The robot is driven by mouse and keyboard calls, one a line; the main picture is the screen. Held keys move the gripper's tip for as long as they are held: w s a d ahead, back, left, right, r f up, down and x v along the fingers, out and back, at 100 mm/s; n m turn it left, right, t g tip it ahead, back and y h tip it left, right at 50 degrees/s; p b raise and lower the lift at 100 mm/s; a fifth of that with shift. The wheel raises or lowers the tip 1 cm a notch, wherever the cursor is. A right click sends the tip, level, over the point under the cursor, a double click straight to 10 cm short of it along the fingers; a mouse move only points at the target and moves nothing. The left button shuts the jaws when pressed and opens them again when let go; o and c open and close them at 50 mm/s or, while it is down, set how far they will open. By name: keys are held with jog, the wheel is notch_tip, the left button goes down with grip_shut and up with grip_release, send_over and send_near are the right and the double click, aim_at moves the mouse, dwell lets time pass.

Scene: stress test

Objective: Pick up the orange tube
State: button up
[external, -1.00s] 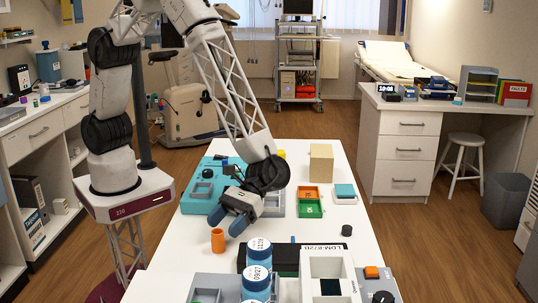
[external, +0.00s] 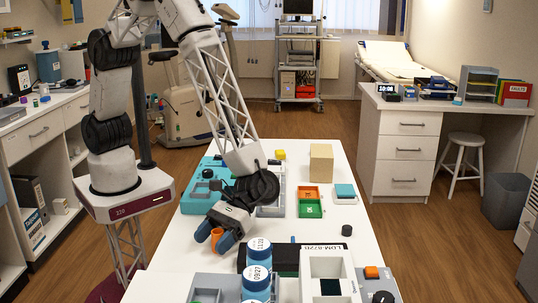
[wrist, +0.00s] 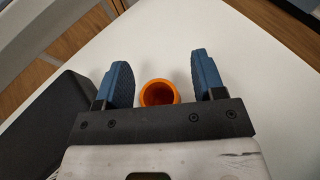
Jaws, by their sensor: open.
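The orange tube (external: 217,237) stands upright on the white table near its left edge. My gripper (external: 214,240) is low beside it, its blue fingers apart and the tube showing between them. In the wrist view the tube's open top (wrist: 159,93) lies between the two fingers of my gripper (wrist: 163,80), with a gap on each side. The left finger looks a little closer to it than the right one. Nothing is held. Part of the tube is hidden by the fingers in the external view.
Blue-lidded containers labelled with dates (external: 257,274) stand just right of my gripper, near a black box (external: 337,250) and a white device (external: 330,267). A teal case (external: 198,203) lies behind.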

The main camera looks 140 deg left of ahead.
aim_at(214, 251)
jog(key=c, duration=1)
jog(key=shift+r, duration=0.2)
notch_tip(214, 251, up, 10)
jog(key=shift+f, duration=0.15)
jog(key=shift+w, duration=0.1)
dwell(0.8)
